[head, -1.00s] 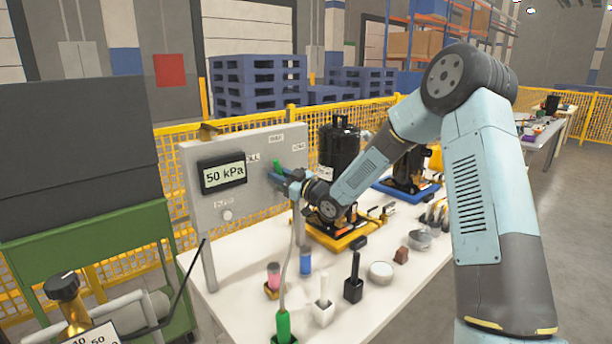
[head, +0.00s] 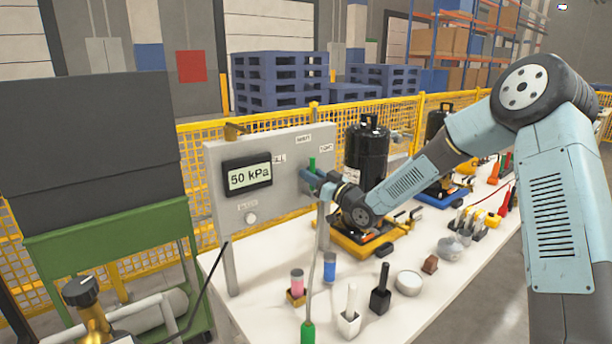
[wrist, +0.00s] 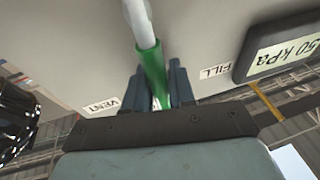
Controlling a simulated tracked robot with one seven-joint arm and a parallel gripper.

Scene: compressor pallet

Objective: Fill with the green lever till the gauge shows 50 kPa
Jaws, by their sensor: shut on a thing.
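The gauge (head: 248,176) on the grey panel (head: 222,228) reads 50 kPa, and its display also shows in the wrist view (wrist: 285,52). The green lever (head: 312,163) stands about upright on the panel, right of the FILL label (wrist: 215,72). My gripper (head: 311,181) is shut on the green lever. In the wrist view the green sleeve (wrist: 151,72) runs between the two dark fingers of my gripper (wrist: 160,88), with the lever's pale shaft beyond it. The VENT label (wrist: 101,106) is on the other side of the lever.
A BLEED knob (head: 251,218) is below the gauge. A black cylinder (head: 367,155) stands close behind my wrist. A yellow fence (head: 190,150) runs behind.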

